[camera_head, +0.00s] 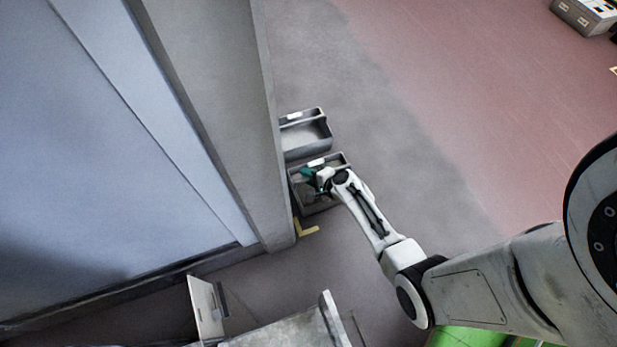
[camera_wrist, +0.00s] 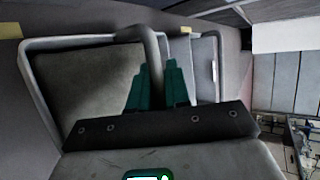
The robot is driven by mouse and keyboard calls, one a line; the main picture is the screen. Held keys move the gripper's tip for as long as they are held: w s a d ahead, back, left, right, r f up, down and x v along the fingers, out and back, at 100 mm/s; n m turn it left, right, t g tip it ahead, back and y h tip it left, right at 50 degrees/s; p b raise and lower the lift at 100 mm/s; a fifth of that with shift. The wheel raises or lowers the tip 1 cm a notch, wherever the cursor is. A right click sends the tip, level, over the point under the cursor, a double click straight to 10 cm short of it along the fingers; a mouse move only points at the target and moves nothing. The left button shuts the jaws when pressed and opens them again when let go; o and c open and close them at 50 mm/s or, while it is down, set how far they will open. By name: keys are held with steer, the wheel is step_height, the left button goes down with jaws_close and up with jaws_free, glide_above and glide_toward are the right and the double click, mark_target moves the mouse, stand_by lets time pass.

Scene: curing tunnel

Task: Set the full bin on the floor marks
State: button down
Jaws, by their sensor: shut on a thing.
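A grey open-topped bin (camera_head: 318,208) stands beside the grey pillar in the head view, partly hidden by my arm. My gripper (camera_head: 318,181) is over it. In the wrist view, the green fingers of my gripper (camera_wrist: 157,72) are shut on the bin's grey bar handle (camera_wrist: 150,42). The bin's pale rim (camera_wrist: 70,40) surrounds dark grey surfaces; I cannot tell whether these are contents or the bin's inside. A yellow corner floor mark (camera_head: 306,229) lies just outside the bin's near end. Yellow also shows at the wrist view's upper left (camera_wrist: 10,31).
A second grey bin (camera_head: 306,138) stands close behind the first. The tall grey pillar (camera_head: 225,110) is tight on the left. A grey bench-like piece (camera_head: 290,330) stands at the near edge. The floor to the right (camera_head: 400,140) is clear.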

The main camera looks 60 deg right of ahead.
steer(key=c, duration=1.1)
jaws_free()
steer(key=p+v, duration=0.5)
steer(key=v, duration=0.7)
steer(key=a+r+n+g+y, duration=0.55)
steer(key=a+r+n, duration=0.25)
steer(key=a+n, duration=0.5)
steer(key=s+d+r+n+g+h, duration=0.2)
steer(key=s+r+n+g+h, duration=0.2)
steer(key=s+r+n, duration=0.4)
step_height(320, 180, up, 3)
steer(key=shift+s+r+n+g, duration=0.15)
steer(key=shift+s+n+g, duration=0.25)
steer(key=shift+n+g, duration=0.15)
